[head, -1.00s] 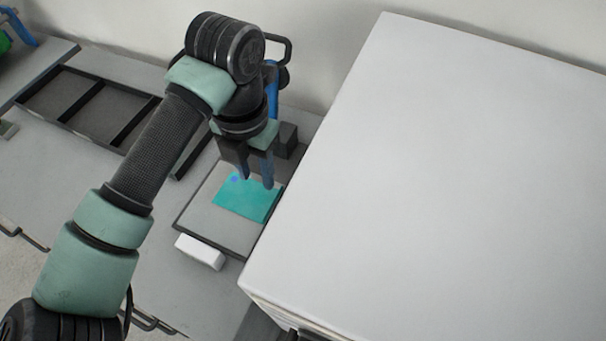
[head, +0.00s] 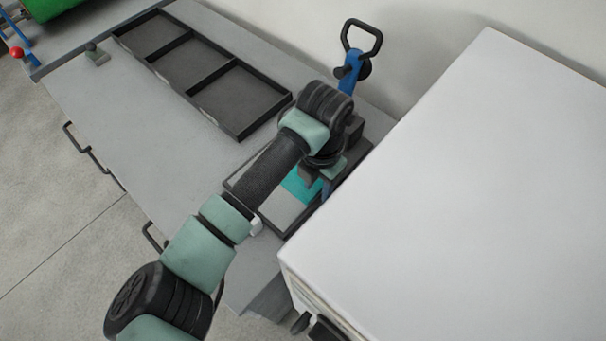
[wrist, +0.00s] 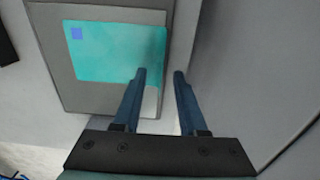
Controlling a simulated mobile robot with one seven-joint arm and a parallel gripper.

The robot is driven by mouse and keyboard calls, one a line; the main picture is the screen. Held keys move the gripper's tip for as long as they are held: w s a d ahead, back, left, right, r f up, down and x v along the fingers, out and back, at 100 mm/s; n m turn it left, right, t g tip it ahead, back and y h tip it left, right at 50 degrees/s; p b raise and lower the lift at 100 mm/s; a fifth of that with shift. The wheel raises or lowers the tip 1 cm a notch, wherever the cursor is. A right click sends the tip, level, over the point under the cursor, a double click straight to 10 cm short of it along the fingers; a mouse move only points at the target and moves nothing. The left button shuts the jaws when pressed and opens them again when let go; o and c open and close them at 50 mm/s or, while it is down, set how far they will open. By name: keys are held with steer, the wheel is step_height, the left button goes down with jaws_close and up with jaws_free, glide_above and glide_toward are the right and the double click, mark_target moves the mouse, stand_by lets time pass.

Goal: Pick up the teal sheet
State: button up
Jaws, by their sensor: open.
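The teal sheet (wrist: 112,50) lies flat on a grey tray with a dark rim (wrist: 62,92) in the wrist view, with a small blue square near its upper left corner. In the head view the teal sheet (head: 297,186) is partly hidden by my arm. My gripper (wrist: 160,74) is open and empty. In the wrist view its left finger overlaps the sheet's lower right edge, and its right finger lies right of the sheet. Its height above the sheet is hard to tell. In the head view my gripper (head: 318,186) is over the tray's right side.
A large white box-like surface (head: 460,190) stands close on the right. A black tray with three compartments (head: 195,68) lies on the grey bench (head: 130,125) at the back left. A blue clamp with a black handle (head: 350,68) stands behind my gripper. The bench's left part is mostly clear.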

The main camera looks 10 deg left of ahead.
steer(key=shift+f, duration=0.5)
steer(key=shift+c, duration=0.2)
jaws_close()
